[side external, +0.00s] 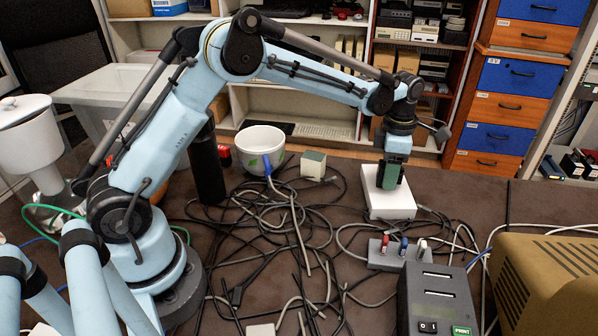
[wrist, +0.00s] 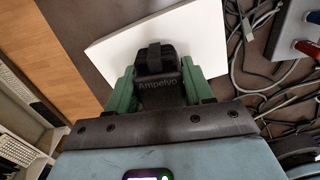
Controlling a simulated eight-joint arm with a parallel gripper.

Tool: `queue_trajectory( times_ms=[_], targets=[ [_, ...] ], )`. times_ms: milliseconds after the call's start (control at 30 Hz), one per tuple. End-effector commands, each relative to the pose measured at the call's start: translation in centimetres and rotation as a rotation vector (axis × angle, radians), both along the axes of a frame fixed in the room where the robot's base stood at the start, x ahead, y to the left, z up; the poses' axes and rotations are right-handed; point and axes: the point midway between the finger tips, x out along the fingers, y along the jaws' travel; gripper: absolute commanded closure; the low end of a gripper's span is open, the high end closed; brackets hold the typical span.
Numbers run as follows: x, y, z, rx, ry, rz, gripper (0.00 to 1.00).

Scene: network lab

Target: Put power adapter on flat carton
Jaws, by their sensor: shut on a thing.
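My gripper (side external: 390,174) points down over the white flat carton (side external: 389,204) at the right of the table in the side view. In the wrist view its green fingers (wrist: 158,84) are shut on the black power adapter (wrist: 157,83), which bears the word "Ampelvo". The flat carton (wrist: 205,45) lies right behind the adapter in the wrist view. The adapter is mostly hidden by the fingers in the side view. I cannot tell whether the adapter touches the carton.
Tangled cables (side external: 275,235) cover the middle of the table. A grey block with coloured plugs (side external: 386,254) stands in front of the carton. A dark label printer (side external: 436,300) and a tan case (side external: 545,280) stand front right. A white pot (side external: 258,147) and a small box (side external: 313,165) stand behind.

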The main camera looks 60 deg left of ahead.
Motion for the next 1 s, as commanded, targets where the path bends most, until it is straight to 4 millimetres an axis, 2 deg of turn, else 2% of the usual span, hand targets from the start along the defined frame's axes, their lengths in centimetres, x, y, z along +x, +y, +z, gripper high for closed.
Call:
queue_trajectory(
  times_ms=[100, 133, 300, 667, 767, 1000],
  targets=[
    [0.0, 0.0, -0.3, 0.000, 0.000, 0.000, 0.85],
    [0.0, 0.0, -0.3, 0.000, 0.000, 0.000, 0.47],
    [0.0, 0.0, -0.3, 0.000, 0.000, 0.000, 0.23],
    [0.0, 0.0, 0.2, 0.000, 0.000, 0.000, 0.23],
    [0.0, 0.0, 1.4, 0.000, 0.000, 0.000, 0.23],
    [-0.1, 0.0, 6.2, 0.000, 0.000, 0.000, 0.23]
  ],
)
